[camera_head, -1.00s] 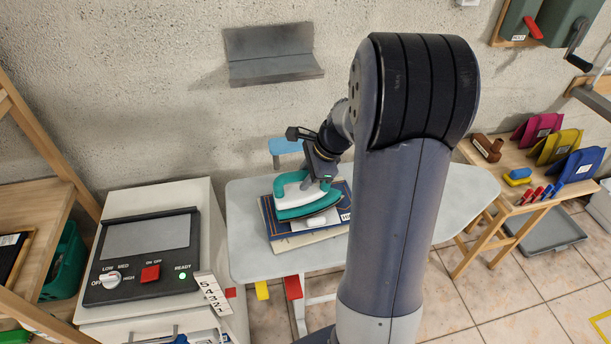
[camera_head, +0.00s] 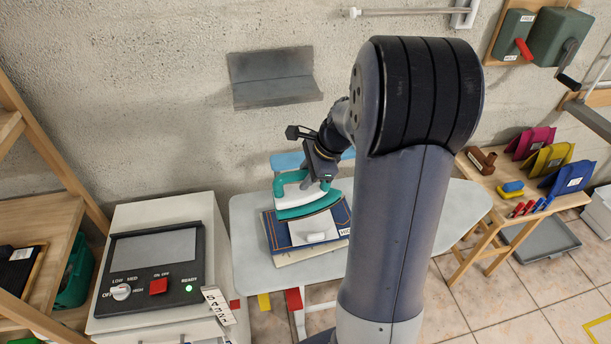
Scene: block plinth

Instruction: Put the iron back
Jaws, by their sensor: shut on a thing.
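The teal and white iron (camera_head: 306,203) hangs in my gripper (camera_head: 318,177), which is shut on it near its handle. The iron is over a dark blue book (camera_head: 335,217) with a white patch or piece (camera_head: 313,231) on it. It looks a little above the book, though the gap is hard to judge. The book lies on other books or papers on a pale grey board-like table (camera_head: 247,240). A light blue piece (camera_head: 287,160) shows behind the iron at the table's back edge. My arm hides the table's middle.
A grey metal ledge (camera_head: 274,78) is fixed on the wall behind, and looks empty. A control cabinet (camera_head: 150,262) stands at left, beside wooden shelving (camera_head: 45,225). A low wooden bench (camera_head: 510,210) with pouches and tools stands at right.

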